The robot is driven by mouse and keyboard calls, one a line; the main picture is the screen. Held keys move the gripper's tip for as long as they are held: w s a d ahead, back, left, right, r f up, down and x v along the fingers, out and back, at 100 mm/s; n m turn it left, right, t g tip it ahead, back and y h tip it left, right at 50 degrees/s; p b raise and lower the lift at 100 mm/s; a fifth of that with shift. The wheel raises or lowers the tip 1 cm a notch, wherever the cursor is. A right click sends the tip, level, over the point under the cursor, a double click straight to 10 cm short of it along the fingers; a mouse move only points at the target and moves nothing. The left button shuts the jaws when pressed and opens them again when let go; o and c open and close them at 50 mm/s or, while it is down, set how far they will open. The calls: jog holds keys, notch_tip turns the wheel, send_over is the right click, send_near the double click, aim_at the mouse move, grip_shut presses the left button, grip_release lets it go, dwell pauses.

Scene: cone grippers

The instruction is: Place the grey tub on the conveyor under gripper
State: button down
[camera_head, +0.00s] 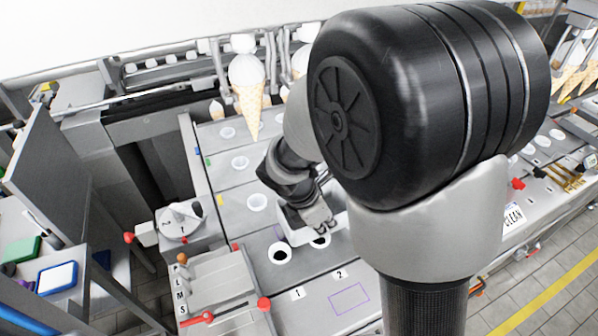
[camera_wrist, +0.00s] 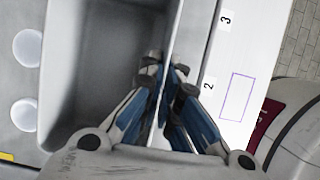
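The grey tub (camera_wrist: 95,75) fills the left and middle of the wrist view, with its hollow inside showing. My gripper (camera_wrist: 168,80) has one finger inside the tub and one outside, closed on its near-right wall. In the head view my gripper (camera_head: 320,224) is low over the grey conveyor deck (camera_head: 255,205). My arm hides most of the tub there. A purple outlined rectangle (camera_head: 349,298) lies beside the label 2; it also shows in the wrist view (camera_wrist: 235,97), right of the tub. I cannot tell whether the tub touches the deck.
Ice cream cones (camera_head: 247,85) hang from holders at the back. Pale round spots and dark holes (camera_head: 280,253) mark the deck. A lever panel (camera_head: 215,285) and a dial (camera_head: 180,220) stand at its left. The front strip by labels 1 and 2 is clear.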

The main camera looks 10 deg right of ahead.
jog(key=w, duration=0.2)
jog(key=w+a, duration=0.1)
jog(key=w, duration=0.2)
jog(key=shift+w+a, duration=0.1)
jog(key=shift+w, duration=0.25)
jog(key=shift+f+b, duration=1.15)
jog(key=shift+f, duration=0.6)
jog(key=shift+f, duration=0.1)
jog(key=c, duration=1.8)
grip_release()
